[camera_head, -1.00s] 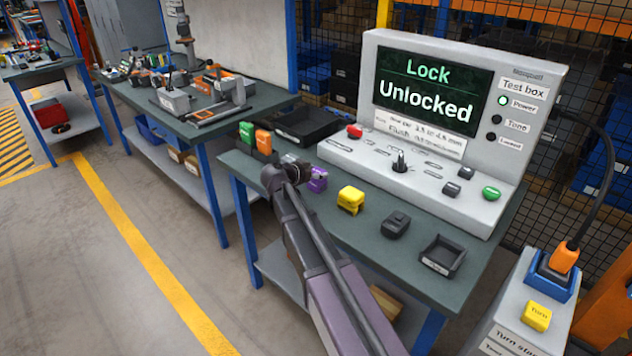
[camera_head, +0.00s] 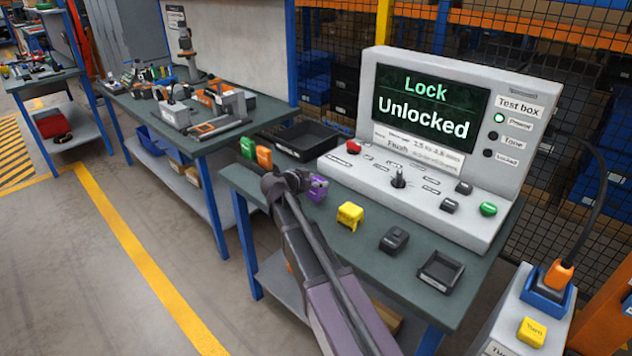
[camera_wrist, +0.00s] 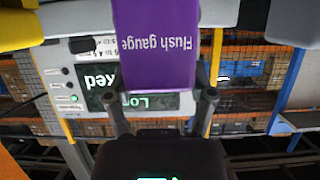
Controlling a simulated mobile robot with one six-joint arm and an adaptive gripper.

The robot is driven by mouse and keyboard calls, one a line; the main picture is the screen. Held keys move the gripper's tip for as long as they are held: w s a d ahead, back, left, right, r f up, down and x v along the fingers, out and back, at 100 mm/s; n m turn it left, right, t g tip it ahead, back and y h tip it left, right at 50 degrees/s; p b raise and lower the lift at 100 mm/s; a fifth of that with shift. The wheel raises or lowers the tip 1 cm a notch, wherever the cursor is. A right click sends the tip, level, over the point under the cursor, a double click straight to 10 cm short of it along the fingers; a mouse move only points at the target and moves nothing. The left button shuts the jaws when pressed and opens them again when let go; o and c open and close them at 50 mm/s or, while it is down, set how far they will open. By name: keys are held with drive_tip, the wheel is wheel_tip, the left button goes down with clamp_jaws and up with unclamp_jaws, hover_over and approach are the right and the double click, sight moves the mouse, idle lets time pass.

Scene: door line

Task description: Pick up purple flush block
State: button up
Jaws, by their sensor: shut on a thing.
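The purple flush block (camera_head: 317,188) is at the left part of the green-grey bench, beside the tip of my arm. In the wrist view the purple block (camera_wrist: 155,50) fills the top middle, with "Flush gauge" printed upside down on its face. My gripper (camera_wrist: 160,100) has a finger on each side of it and is shut on it. In the head view my gripper (camera_head: 300,182) is partly hidden by my own wrist. Whether the block's underside touches the bench cannot be seen clearly.
Green (camera_head: 247,148) and orange blocks (camera_head: 264,157) stand close behind my gripper. A yellow block (camera_head: 350,215), a dark block (camera_head: 394,240) and a small tray (camera_head: 441,271) lie to the right. A black tray (camera_head: 305,139) and the test box (camera_head: 430,120), reading "Lock Unlocked", stand behind.

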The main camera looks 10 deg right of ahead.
drive_tip(key=s+a+r, duration=0.1)
drive_tip(key=s+a, duration=0.2)
drive_tip(key=s, duration=0.4)
drive_tip(key=s+a+r+p, duration=0.1)
drive_tip(key=s+a, duration=0.2)
drive_tip(key=s, duration=0.4)
drive_tip(key=shift+s+a, duration=0.25)
drive_tip(key=shift+s, duration=0.1)
drive_tip(key=shift+r+p, duration=0.2)
drive_tip(key=shift+p, duration=0.1)
